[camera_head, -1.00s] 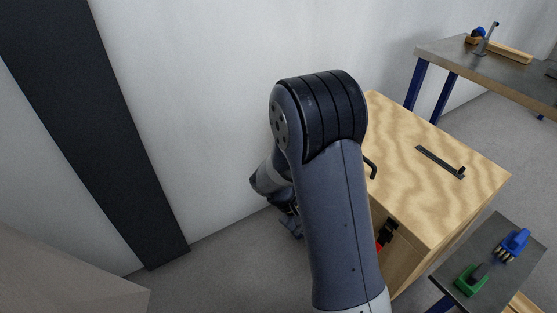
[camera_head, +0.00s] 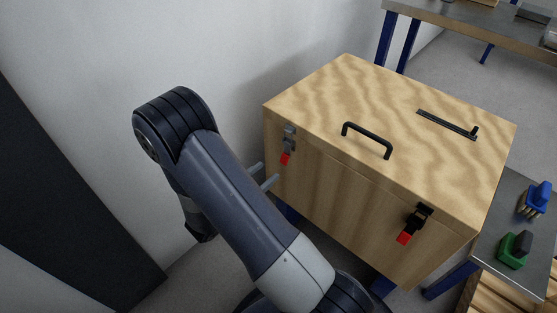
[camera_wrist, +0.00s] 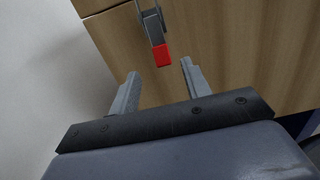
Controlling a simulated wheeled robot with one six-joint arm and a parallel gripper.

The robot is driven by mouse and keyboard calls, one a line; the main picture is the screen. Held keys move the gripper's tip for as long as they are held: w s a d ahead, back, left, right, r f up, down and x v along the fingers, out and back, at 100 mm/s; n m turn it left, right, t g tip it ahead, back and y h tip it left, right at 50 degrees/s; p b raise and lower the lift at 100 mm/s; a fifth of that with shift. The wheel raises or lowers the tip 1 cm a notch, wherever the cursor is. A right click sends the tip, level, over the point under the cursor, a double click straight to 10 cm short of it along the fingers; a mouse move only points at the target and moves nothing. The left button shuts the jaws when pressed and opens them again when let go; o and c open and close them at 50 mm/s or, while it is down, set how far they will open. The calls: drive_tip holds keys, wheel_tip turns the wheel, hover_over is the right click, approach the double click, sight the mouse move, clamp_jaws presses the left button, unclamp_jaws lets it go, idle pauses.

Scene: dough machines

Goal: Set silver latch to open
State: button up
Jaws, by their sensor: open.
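The silver latch (camera_head: 289,138) sits on the left end of the wooden box's front face, just under the lid edge, with a red tip hanging down. In the wrist view the silver latch (camera_wrist: 153,28) is at the top, its red end pointing toward my gripper. My gripper (camera_head: 264,174) is open and empty, a little below and left of the latch. In the wrist view my gripper (camera_wrist: 160,82) has its two fingers spread, with the red tip ahead of the gap between them. The fingers appear apart from the latch.
The wooden box (camera_head: 340,190) has a black handle (camera_head: 367,139) and a black slotted bar (camera_head: 447,124) on its lid. A black latch with a red tip (camera_head: 413,224) is at the front right. A side table (camera_head: 484,243) holds green and blue tools. A wall rises close behind my arm.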

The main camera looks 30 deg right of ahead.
sight(284, 158)
drive_tip(key=b+x, duration=0.1)
drive_tip(key=x, duration=0.6)
drive_tip(key=shift+d, duration=0.3)
drive_tip(key=shift+c, duration=0.3)
clamp_jaws()
